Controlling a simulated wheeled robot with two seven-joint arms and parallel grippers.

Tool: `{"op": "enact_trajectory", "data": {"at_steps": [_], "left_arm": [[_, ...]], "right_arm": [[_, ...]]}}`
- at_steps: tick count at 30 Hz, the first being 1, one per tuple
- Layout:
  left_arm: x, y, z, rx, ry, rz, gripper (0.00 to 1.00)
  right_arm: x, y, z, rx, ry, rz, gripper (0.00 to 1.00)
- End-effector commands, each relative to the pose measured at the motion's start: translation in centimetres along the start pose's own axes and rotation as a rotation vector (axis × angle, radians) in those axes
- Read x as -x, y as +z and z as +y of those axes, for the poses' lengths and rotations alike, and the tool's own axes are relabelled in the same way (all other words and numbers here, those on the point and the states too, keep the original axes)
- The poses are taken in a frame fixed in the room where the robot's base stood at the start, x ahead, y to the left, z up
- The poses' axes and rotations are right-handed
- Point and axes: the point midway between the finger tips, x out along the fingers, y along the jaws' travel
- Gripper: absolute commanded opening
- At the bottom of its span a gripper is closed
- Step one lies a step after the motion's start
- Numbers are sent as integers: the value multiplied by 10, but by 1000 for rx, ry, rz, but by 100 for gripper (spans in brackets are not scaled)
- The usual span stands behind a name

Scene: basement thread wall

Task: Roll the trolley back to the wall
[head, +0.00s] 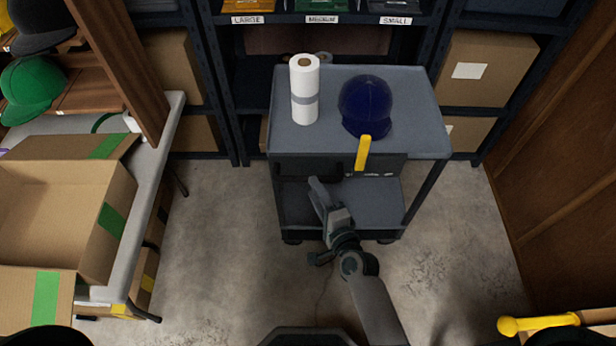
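The grey trolley (415,113) stands in front of the back shelving, its top deck and lower shelf both showing. On its top are a white paper roll (305,92), upright, and a dark blue cap (366,104). A yellow strip (363,153) hangs at the front edge. My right gripper (318,192) is in front of the trolley, below the top's front edge, pointing towards it. I cannot tell whether it touches the trolley or how its fingers stand. My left gripper is out of view.
Shelving (235,110) with bins labelled large, medium and small stands behind the trolley. An open cardboard box (60,210) sits on a table (160,135) at left, near green caps. A wooden panel (560,150) bounds the right, with a yellow-ended bar (540,323) below. Concrete floor is clear around the trolley's front.

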Motion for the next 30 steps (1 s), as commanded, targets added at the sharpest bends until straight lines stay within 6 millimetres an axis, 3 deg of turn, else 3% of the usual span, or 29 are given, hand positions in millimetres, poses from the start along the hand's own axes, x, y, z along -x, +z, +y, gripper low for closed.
{"op": "enact_trajectory", "data": {"at_steps": [3,9,24,28,30], "left_arm": [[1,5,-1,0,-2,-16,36],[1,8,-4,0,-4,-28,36],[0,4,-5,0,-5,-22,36],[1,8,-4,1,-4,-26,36],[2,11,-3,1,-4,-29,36]], "right_arm": [[-22,0,-1,0,-1,0,36],[-47,0,0,0,0,-1,36],[-57,0,0,0,0,0,36],[-57,0,0,0,0,0,4],[-57,0,0,0,0,0,0]]}}
